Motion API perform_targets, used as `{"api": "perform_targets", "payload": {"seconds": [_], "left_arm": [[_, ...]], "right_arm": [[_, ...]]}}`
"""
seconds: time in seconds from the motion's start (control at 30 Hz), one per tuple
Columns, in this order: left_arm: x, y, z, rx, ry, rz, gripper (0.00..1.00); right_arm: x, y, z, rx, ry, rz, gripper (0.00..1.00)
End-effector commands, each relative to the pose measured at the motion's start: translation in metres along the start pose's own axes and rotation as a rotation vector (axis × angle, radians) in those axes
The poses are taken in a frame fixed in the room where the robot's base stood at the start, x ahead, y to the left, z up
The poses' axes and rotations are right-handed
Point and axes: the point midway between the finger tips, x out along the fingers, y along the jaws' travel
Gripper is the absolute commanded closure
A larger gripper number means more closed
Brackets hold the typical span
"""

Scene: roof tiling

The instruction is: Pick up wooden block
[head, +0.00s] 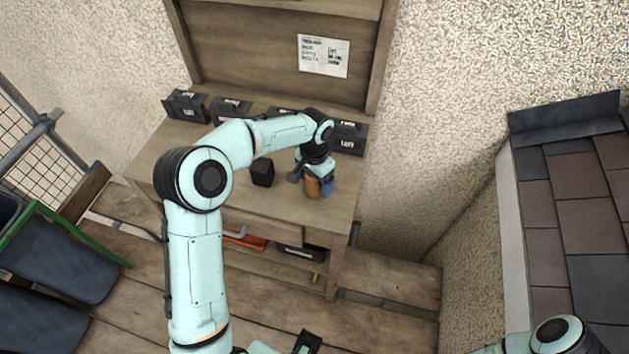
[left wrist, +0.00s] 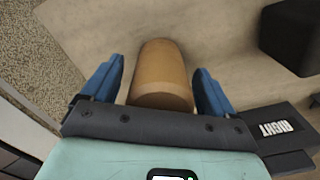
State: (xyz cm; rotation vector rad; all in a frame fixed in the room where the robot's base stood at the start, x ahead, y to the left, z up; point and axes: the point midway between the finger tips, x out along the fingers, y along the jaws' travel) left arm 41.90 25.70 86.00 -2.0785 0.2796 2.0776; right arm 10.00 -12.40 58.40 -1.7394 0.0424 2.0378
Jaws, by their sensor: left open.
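The wooden block (head: 312,187) is a light brown, rounded piece on the workbench (head: 225,180), near its right side. In the left wrist view the wooden block (left wrist: 162,75) lies between the two blue fingers, with a gap to each finger. My left gripper (head: 318,186) is open around it, coming down from above; it also shows in the left wrist view (left wrist: 160,88). The gripper hides part of the block in the head view. The jaws of my right gripper cannot be made out in the head view; only part of that arm shows at the bottom right.
A black block (head: 262,172) stands left of the wooden block; it also shows in the left wrist view (left wrist: 290,37). Several black bins (head: 348,137) line the bench's back edge. A roof section with tiles (head: 575,195) is at right. The bench's left front is clear.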

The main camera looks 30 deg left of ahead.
Motion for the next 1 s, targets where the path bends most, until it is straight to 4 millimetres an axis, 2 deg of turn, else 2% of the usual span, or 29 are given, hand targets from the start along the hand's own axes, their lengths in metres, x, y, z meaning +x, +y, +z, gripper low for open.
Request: {"api": "perform_targets", "payload": {"seconds": [0.03,0.23,0.53,0.67,0.83,1.0], "left_arm": [[0.000,0.000,0.000,0.000,0.000,0.000,0.13],[0.000,0.000,0.000,0.000,0.000,0.000,0.78],[-0.002,0.000,-0.001,0.000,0.002,0.000,0.78],[-0.009,0.000,-0.001,0.000,0.003,-0.001,0.78],[-0.034,0.000,-0.001,0.000,0.006,-0.002,0.78],[-0.077,0.000,-0.002,0.001,0.008,-0.003,0.78]], "right_arm": [[0.000,0.000,0.000,0.000,0.000,0.000,0.57],[0.000,0.000,0.000,0.000,0.000,0.000,0.57],[0.000,0.000,0.000,0.000,0.000,0.000,0.57],[-0.001,0.000,0.000,0.000,0.001,0.000,0.57],[-0.004,-0.002,-0.001,-0.001,0.002,-0.001,0.57],[-0.009,-0.004,-0.002,-0.002,0.004,-0.002,0.57]]}}
